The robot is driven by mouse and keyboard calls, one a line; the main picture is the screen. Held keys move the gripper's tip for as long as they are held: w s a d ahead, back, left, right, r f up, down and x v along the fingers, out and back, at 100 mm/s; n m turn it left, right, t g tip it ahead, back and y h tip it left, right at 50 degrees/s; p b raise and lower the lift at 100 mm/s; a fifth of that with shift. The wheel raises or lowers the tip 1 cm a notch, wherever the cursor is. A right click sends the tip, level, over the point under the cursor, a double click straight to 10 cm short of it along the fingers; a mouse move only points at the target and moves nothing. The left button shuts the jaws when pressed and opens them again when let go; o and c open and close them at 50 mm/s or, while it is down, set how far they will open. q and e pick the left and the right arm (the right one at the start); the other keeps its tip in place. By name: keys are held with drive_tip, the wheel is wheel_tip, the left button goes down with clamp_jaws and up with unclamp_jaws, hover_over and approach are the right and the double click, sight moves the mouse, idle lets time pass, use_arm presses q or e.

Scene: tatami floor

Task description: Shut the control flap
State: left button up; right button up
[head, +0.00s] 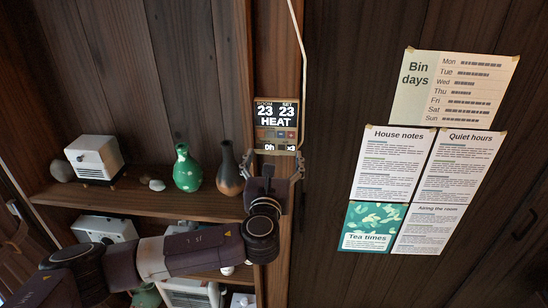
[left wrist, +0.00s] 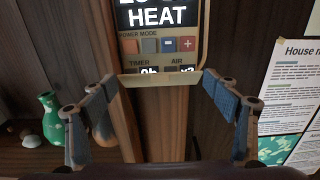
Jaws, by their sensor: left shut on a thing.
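The control panel (head: 276,113) is a dark wall unit on a wooden post, reading ROOM 23, SET 23, HEAT. Its buttons and the TIMER and AIR readouts show uncovered in the left wrist view (left wrist: 160,45). The control flap (left wrist: 160,82) shows as a pale beige strip at the panel's lower edge, tilted out; its exact angle is hard to tell. My left gripper (head: 274,158) is at the panel's bottom, its fingers spread wide, one at each side of the flap, closed on its width. My right gripper is out of view.
A wooden shelf (head: 130,198) left of the post holds a white device (head: 95,157), a green vase (head: 187,170) and a dark brown vase (head: 229,170). A thin pale cable runs above the panel. Paper notices (head: 455,88) hang on the right wall.

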use_arm(q)
drive_tip(key=shift+w+a+r+g, duration=0.15)
drive_tip(key=shift+r+g, duration=0.1)
drive_tip(key=shift+g, duration=0.15)
drive_tip(key=shift+c, duration=0.3)
drive_tip(key=shift+g, duration=0.3)
drive_tip(key=o, duration=1.2)
drive_tip(key=s+r, duration=0.1)
drive_tip(key=s, duration=1.1)
drive_tip(key=shift+r, duration=0.25)
